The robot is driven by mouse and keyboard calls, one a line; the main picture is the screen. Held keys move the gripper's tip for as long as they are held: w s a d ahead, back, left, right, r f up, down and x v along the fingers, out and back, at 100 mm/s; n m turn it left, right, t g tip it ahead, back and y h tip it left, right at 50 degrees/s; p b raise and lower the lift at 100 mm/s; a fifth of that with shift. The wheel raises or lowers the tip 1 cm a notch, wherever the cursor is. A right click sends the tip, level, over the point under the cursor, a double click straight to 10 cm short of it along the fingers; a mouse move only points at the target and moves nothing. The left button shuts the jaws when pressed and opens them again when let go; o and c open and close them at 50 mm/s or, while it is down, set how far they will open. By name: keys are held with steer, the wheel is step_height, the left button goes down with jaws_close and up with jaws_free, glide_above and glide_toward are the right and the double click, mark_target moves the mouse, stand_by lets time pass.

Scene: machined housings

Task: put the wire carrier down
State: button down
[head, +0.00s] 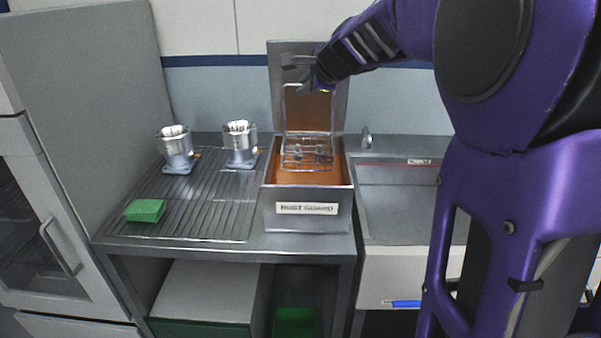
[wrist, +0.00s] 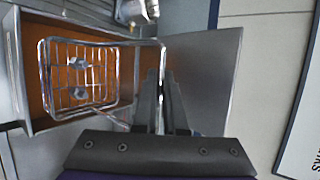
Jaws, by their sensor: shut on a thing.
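The wire carrier (head: 306,160) is a small wire basket with a tall handle. It hangs upright over the open top of the tank marked RUST GUARD (head: 270,215), which has an orange inside. I cannot tell if its bottom is below the rim. In the wrist view the carrier (wrist: 82,88) shows at the left against the orange, with small metal parts in it. My gripper (head: 300,77) is shut on the top of the handle, above the tank. In the wrist view the fingers (wrist: 161,85) close on the handle wire.
The tank's raised lid (head: 342,75) stands close behind my gripper. A sink (head: 398,210) lies to the right.

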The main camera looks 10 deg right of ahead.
mark_target(304, 152)
step_height(304, 152, down, 17)
steer(key=b, duration=0.9)
steer(key=shift+s+r, duration=0.1)
steer(key=shift+r, duration=0.05)
steer(key=shift+f, duration=0.2)
steer(key=c, duration=1)
jaws_free()
steer(key=shift+r, duration=0.1)
